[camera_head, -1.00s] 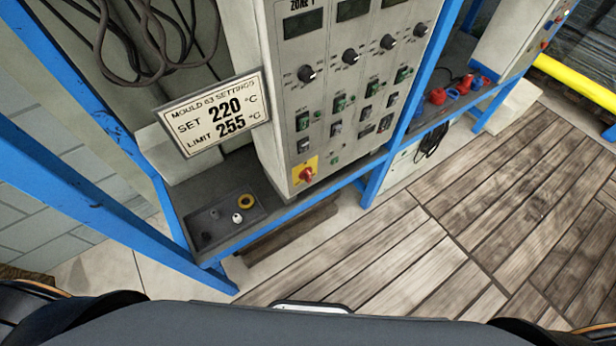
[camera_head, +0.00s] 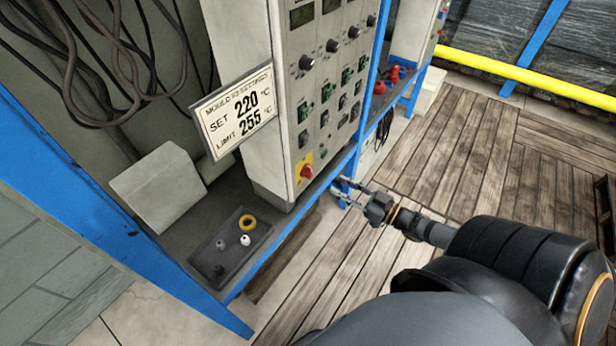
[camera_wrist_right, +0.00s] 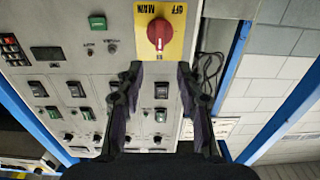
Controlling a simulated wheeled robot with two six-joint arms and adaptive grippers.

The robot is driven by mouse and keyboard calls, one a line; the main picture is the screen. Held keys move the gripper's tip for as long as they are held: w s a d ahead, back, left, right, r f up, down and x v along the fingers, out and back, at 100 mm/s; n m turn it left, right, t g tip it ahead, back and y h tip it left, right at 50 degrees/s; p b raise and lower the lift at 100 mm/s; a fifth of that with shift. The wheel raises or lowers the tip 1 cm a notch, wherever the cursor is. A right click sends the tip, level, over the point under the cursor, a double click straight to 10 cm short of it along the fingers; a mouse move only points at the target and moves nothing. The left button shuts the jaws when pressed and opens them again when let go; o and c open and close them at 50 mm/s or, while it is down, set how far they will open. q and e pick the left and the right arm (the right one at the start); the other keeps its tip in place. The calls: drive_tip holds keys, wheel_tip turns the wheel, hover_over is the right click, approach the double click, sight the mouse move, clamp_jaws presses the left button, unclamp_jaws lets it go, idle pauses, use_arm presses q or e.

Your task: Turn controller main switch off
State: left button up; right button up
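The main switch is a red rotary knob (camera_head: 306,171) on a yellow plate (camera_head: 300,160), low on the near edge of the grey controller panel (camera_head: 318,120). In the right wrist view the red knob (camera_wrist_right: 159,34) sits on the yellow plate (camera_wrist_right: 176,48), with MAIN and OFF printed upside down above it. My right gripper (camera_head: 342,192) is open and empty, to the right of the switch. In the wrist view its two fingertips (camera_wrist_right: 158,70) stand apart just below the knob, apparently not holding it. My left gripper is not in view.
A blue frame post (camera_head: 366,100) stands right of the panel. Open wooden floor (camera_head: 460,150) lies to the right.

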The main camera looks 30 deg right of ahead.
sight(311, 171)
drive_tip(key=b+x, duration=0.4)
drive_tip(key=x, duration=0.6)
drive_tip(key=shift+b, duration=0.4)
drive_tip(key=shift+s+d, duration=0.1)
clamp_jaws()
